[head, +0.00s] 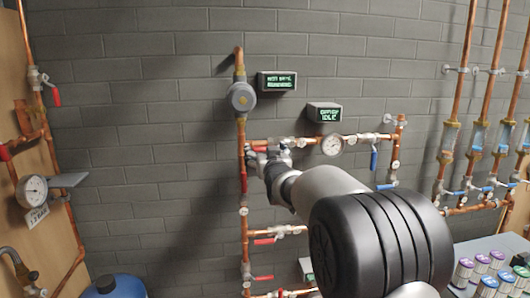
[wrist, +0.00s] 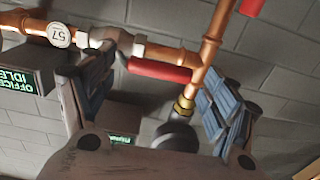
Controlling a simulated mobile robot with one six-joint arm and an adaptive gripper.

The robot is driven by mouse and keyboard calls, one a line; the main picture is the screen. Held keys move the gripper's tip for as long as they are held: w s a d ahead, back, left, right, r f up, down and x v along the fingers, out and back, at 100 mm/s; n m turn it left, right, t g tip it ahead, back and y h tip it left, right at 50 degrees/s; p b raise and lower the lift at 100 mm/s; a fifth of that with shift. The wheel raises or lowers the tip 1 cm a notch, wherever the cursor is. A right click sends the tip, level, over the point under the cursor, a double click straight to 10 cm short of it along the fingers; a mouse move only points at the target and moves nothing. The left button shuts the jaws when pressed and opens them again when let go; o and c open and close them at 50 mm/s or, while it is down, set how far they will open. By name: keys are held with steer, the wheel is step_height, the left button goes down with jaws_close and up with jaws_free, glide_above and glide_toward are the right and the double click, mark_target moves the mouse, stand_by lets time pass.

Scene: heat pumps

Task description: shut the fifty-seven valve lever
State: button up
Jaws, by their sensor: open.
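The round white tag marked 57 (wrist: 60,35) hangs on a copper pipe at the upper left of the wrist view. Beside it is a silver valve body (wrist: 110,38) with a red lever (wrist: 160,71). The lever lies roughly along the horizontal pipe branch, close to the joint with the main pipe. In the head view the red lever (head: 260,148) shows just above my gripper (head: 267,163). In the wrist view my gripper (wrist: 152,88) is open, its fingers on either side of the lever's free end. I cannot tell whether either finger touches the lever or pipe.
A gauge (head: 332,145) and a blue lever (head: 373,160) sit further right on the same branch. A pump (head: 241,97) is above on the main pipe. Two displays (head: 277,82) (head: 324,113) are on the grey block wall. More red levers (head: 264,241) are below.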

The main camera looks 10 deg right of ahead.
steer(key=shift+w, duration=0.2)
steer(key=shift+c, duration=0.5)
steer(key=shift+s+r, duration=0.1)
steer(key=shift+r, duration=0.1)
steer(key=c, duration=1.3)
steer(key=shift+o, duration=0.2)
